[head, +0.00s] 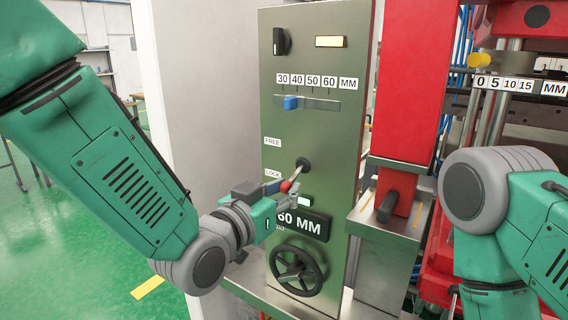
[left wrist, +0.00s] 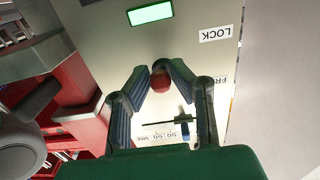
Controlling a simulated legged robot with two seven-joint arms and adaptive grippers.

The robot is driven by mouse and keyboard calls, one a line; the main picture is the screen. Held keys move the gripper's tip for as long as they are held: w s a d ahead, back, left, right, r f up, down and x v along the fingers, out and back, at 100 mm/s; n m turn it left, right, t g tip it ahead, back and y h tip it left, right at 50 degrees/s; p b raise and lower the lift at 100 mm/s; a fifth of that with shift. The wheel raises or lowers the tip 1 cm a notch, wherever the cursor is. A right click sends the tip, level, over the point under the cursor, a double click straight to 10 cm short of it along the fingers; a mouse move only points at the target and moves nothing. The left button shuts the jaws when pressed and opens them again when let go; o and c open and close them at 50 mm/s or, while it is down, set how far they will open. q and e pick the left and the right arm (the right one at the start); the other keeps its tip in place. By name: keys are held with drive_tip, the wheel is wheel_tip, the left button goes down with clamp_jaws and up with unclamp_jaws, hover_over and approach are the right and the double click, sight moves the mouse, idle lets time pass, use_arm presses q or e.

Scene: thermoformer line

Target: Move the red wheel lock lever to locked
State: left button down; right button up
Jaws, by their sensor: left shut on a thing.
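The red wheel lock lever has a red ball knob (head: 286,186) on a short arm from a dark pivot on the grey-green panel (head: 322,120). The lever points down and left, with its knob near the LOCK label (head: 272,174) and below the FREE label (head: 272,142). My left gripper (head: 283,190) is shut on the knob. In the left wrist view the red knob (left wrist: 161,82) sits between the two fingertips of the left gripper (left wrist: 157,76). The fingers hide part of it. My right arm shows at the right, but its gripper is out of view.
A green light (head: 305,202) is lit beside the lever. A 60 MM display (head: 302,224) and a black handwheel (head: 296,270) sit below. A blue slider (head: 291,103) is above. A red machine column (head: 408,80) stands to the right.

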use_arm(q)
drive_tip(key=shift+f, duration=0.15)
drive_tip(key=shift+d+f+b, duration=0.1)
drive_tip(key=shift+f+b, duration=0.4)
drive_tip(key=c, duration=1.3)
unclamp_jaws()
drive_tip(key=shift+w+r, duration=0.1)
drive_tip(key=shift+w, duration=0.15)
drive_tip(key=shift+r, duration=0.1)
drive_tip(key=shift+s, duration=0.4)
drive_tip(key=v, duration=0.6)
drive_tip(key=shift+s+a, duration=0.1)
drive_tip(key=shift+a, duration=0.2)
